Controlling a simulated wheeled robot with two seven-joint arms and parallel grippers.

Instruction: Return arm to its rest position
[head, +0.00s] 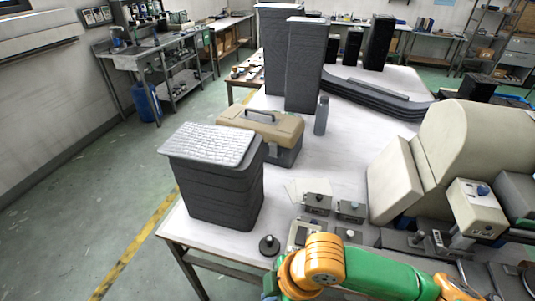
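One of my arms (370,268), orange and green, reaches in from the lower right over the near edge of the table. It seems to be my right arm. Its orange joint is in front of the small devices, and the rest of it runs below the picture's edge, so its gripper is hidden from view. My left arm and gripper do not show.
The white table (335,160) has bare room in its middle. A beige and grey toolbox (262,128), a grey bottle (321,116) and tall dark stacks (304,65) stand behind the panels. Small switch boxes (317,203) and a large beige machine (470,145) lie close to my arm.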

